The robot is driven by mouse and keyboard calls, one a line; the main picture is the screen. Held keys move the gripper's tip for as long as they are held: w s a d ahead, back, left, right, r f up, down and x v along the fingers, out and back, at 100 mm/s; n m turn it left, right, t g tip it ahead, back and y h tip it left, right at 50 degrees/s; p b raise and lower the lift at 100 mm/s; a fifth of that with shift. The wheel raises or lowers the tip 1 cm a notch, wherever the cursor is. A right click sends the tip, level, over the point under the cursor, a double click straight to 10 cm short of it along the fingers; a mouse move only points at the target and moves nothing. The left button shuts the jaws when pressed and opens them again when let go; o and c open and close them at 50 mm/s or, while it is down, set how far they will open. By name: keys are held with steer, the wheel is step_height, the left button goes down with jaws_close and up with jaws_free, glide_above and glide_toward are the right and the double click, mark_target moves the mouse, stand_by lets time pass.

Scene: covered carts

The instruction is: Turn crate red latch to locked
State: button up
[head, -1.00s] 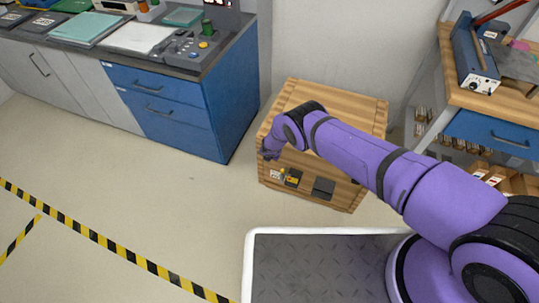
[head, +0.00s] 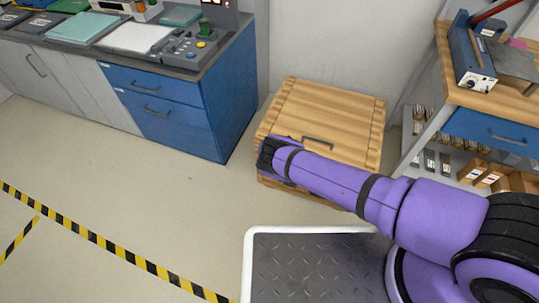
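The wooden crate (head: 330,115) stands on the floor against the wall, with a dark handle (head: 317,143) on its slatted top. My purple arm stretches left across the crate's front, so the front face is mostly hidden. No red latch can be made out. The end of my arm is at the crate's front left edge. The gripper's fingers are hidden behind the arm, so I cannot tell whether they are open or shut, or touch the crate.
A blue and grey cabinet (head: 180,110) with a cluttered worktop stands left of the crate. A wooden-topped workbench (head: 490,95) with shelves of small boxes is at right. My white-rimmed base lies in front. The floor (head: 150,210) at left is clear, with yellow-black tape.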

steer(key=shift+s+f, duration=0.1)
stand_by(0.6)
steer(key=o, duration=0.9)
steer(key=shift+d+v, duration=0.2)
steer(key=shift+v, duration=5.2)
